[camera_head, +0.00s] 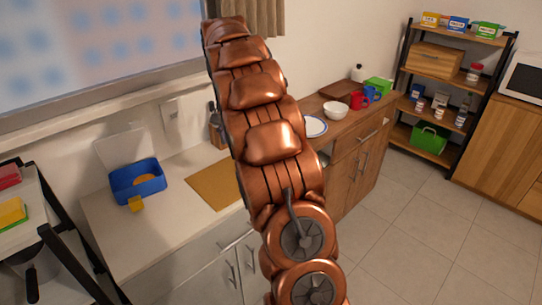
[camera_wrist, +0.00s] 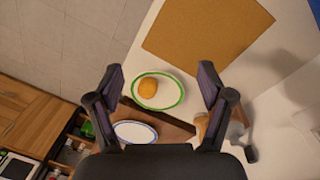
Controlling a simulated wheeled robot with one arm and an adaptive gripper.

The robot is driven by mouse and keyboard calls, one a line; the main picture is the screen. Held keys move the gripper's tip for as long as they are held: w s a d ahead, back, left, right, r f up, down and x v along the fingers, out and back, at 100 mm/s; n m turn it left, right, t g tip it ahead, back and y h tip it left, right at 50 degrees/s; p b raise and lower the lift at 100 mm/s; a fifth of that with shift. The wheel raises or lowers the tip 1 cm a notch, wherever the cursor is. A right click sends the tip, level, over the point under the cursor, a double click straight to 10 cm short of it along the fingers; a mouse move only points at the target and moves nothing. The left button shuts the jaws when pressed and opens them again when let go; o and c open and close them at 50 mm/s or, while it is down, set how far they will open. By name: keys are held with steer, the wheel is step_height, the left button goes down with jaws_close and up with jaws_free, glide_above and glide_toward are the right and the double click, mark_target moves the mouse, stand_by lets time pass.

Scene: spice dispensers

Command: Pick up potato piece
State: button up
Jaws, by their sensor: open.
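The potato piece, a rounded orange-brown lump (camera_wrist: 147,87), lies on a white plate with a green rim (camera_wrist: 171,98) in the wrist view. It sits toward the plate's upper left part. My gripper (camera_wrist: 160,80) is open and empty, with its two dark fingers on either side of the plate in the picture. The potato piece shows between the fingers, a little left of the middle, and no finger appears to touch it. The height of the gripper above it is hard to tell. In the head view my arm hides the gripper, and I cannot see the potato piece there.
A tan board (camera_head: 214,185) lies on the counter, also in the wrist view (camera_wrist: 205,35). A blue-rimmed plate (camera_wrist: 135,132) is close to the green-rimmed one. A blue box (camera_head: 150,187) stands left, a white bowl (camera_head: 335,110) right. Shelves (camera_head: 437,60) stand across open floor.

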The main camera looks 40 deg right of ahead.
steer(key=w+d+f+m, duration=0.1)
steer(key=d+f, duration=0.1)
steer(key=d, duration=0.3)
steer(key=w+d+f+m, duration=0.1)
steer(key=d+f+m, duration=0.1)
steer(key=d, duration=0.4)
steer(key=w+d+f+m+p, duration=0.1)
steer(key=w+d+f, duration=0.1)
steer(key=d, duration=0.3)
steer(key=shift+d+f+m+t, duration=0.3)
steer(key=shift+d+f, duration=0.1)
steer(key=shift+f, duration=0.15)
steer(key=shift+d+f, duration=0.35)
steer(key=shift+d, duration=0.05)
steer(key=shift+f+p, duration=0.35)
steer(key=shift+f, duration=0.8)
steer(key=shift+s+a+f+p, duration=0.15)
steer(key=shift+f+p, duration=0.3)
steer(key=shift+f, duration=0.25)
steer(key=shift+s+a+f+p, duration=0.15)
steer(key=shift+f+p, duration=0.25)
steer(key=shift+f, duration=0.3)
steer(key=shift+f+p, duration=0.35)
steer(key=shift+f, duration=1)
steer(key=c, duration=1.3)
